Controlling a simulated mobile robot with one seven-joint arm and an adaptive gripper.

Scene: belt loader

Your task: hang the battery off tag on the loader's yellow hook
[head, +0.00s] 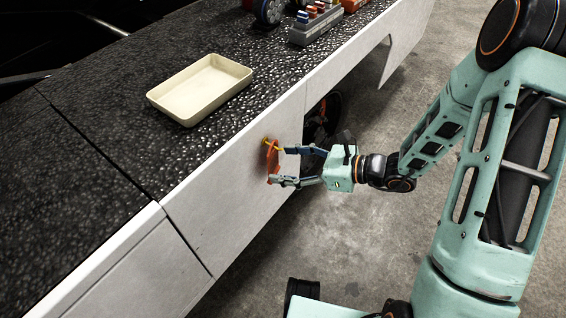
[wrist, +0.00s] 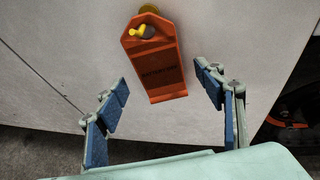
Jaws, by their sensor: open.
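The orange battery off tag (wrist: 157,62) hangs on the yellow hook (wrist: 144,31) on the loader's white side panel. The hook's tip comes through near the tag's top, and dark lettering shows on the tag's face. In the head view the tag (head: 272,160) is seen nearly edge-on below the hook (head: 266,141). My gripper (wrist: 165,98) is open, with one blue-padded finger to each side of the tag's lower end and clear gaps between. In the head view my gripper (head: 284,166) is close in front of the panel, its fingers near the tag.
A cream tray (head: 200,88) lies on the loader's black textured top (head: 110,110). A grey block with coloured knobs (head: 315,22) stands farther back. A wheel (head: 322,118) shows in the opening beyond the panel. The concrete floor (head: 385,125) beside the loader is open.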

